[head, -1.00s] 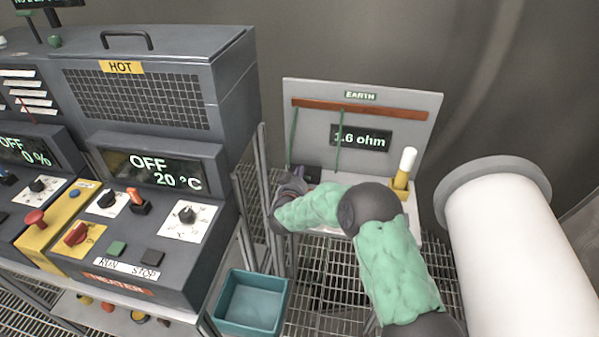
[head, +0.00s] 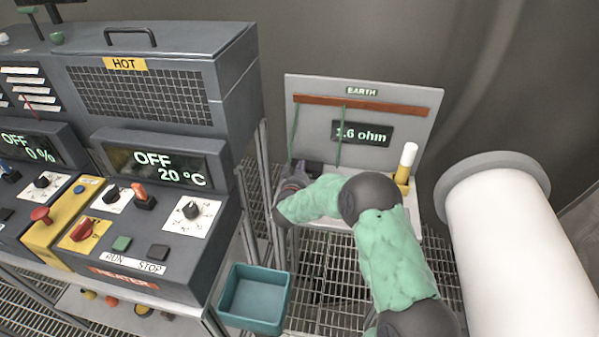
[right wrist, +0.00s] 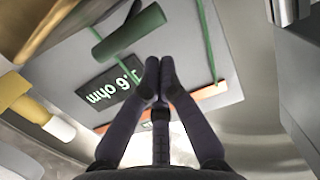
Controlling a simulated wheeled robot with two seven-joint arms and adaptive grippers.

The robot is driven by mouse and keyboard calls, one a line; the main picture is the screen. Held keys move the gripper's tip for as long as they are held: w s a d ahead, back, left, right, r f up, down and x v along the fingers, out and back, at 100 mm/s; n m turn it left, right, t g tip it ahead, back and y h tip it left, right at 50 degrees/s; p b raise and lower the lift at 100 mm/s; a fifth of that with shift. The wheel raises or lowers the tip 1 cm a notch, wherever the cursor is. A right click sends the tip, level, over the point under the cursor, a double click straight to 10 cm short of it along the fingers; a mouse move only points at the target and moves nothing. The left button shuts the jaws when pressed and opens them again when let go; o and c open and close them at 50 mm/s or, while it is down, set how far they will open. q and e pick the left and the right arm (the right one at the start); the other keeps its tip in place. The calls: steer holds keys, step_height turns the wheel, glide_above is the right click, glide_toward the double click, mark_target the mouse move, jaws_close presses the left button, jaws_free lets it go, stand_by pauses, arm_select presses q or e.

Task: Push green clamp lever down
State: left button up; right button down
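A green bar-shaped lever (right wrist: 130,32) shows in the right wrist view, near the top, in front of the grey panel marked EARTH (head: 417,110). I take it to be the clamp lever; in the head view I cannot make it out. My right gripper (right wrist: 160,68) has its dark fingertips close together with nothing visible between them. The tips appear just below the lever in that picture; I cannot tell whether they touch it. In the head view my right gripper (head: 292,184) is at the panel's lower left, partly hidden by my arm. My left gripper is not in view.
The panel carries a red-brown bar (head: 362,107), thin green cables and a display (head: 362,134) reading 1.6 ohm. A white-topped yellow handle (head: 408,155) stands at its right. A heater cabinet (head: 160,200) is left, a teal bin (head: 255,300) below, a white cylinder (head: 515,255) right.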

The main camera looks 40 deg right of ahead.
steer(key=p+v, duration=0.1)
steer(key=v, duration=0.8)
steer(key=shift+s+a+r+p, duration=0.2)
steer(key=shift+a+r+p, duration=0.1)
steer(key=shift+p, duration=0.1)
